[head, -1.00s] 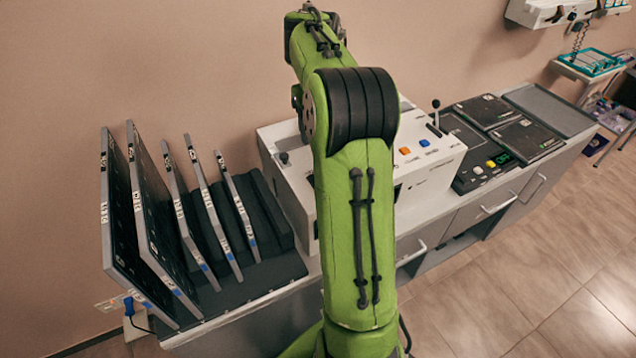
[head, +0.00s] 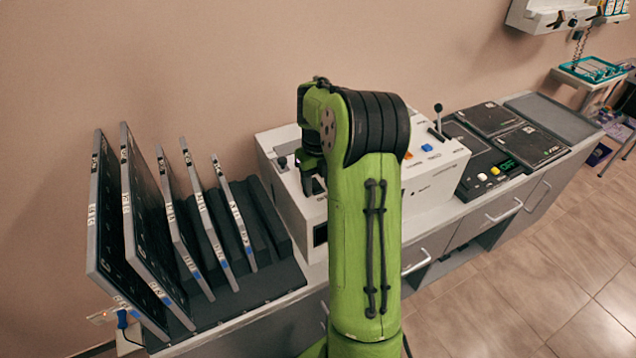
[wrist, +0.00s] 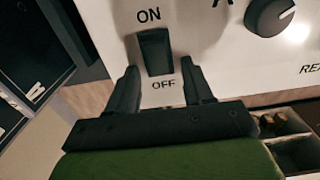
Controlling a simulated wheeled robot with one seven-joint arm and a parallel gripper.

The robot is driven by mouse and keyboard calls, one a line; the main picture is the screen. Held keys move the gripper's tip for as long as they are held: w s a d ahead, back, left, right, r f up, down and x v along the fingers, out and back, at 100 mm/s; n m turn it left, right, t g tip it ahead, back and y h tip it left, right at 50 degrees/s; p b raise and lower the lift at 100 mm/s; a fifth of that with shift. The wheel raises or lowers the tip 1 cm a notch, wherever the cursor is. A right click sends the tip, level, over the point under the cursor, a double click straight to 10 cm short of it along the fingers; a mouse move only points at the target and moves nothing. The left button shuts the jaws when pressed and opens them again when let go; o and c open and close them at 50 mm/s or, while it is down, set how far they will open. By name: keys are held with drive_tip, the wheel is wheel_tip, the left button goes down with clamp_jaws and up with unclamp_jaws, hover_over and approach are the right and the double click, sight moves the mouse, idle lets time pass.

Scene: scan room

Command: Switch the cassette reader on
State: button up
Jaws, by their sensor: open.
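The cassette reader is a white box (head: 438,178) on the cabinet, partly hidden behind my arm in the head view. In the wrist view its face (wrist: 203,60) carries a black rocker switch (wrist: 155,48), marked ON above and OFF below. Which side of the rocker is pressed is hard to tell. My gripper (wrist: 160,70) is open and empty, with one dark finger on each side of the switch's lower end. I cannot tell whether the fingers touch the face. In the head view my gripper (head: 312,180) is at the reader's left part.
A round black knob (wrist: 268,15) is on the same face, right of the switch. Upright cassettes (head: 143,215) stand in a dark rack left of the reader. A dark panel with buttons (head: 488,172) and flat black plates (head: 530,143) lie to the right.

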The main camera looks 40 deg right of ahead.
clamp_jaws()
drive_tip(key=shift+r+g+p, duration=0.3)
drive_tip(key=shift+r+p, duration=0.05)
drive_tip(key=shift+p, duration=0.85)
drive_tip(key=p, duration=0.1)
drive_tip(key=g+p, duration=0.1)
drive_tip(key=p, duration=0.1)
drive_tip(key=shift+w+r+y, duration=0.2)
drive_tip(key=shift+w+y, duration=0.05)
drive_tip(key=shift+y, duration=0.05)
drive_tip(key=g+p, duration=0.1)
drive_tip(key=p, duration=0.4)
drive_tip(key=shift+w+d+g, duration=0.15)
drive_tip(key=shift+w+g, duration=0.05)
drive_tip(key=shift+g, duration=0.2)
drive_tip(key=shift+w+f+g+y+p, duration=0.1)
drive_tip(key=shift+g+y+p, duration=0.25)
drive_tip(key=shift+p, duration=0.55)
drive_tip(key=shift+f, duration=0.15)
unclamp_jaws()
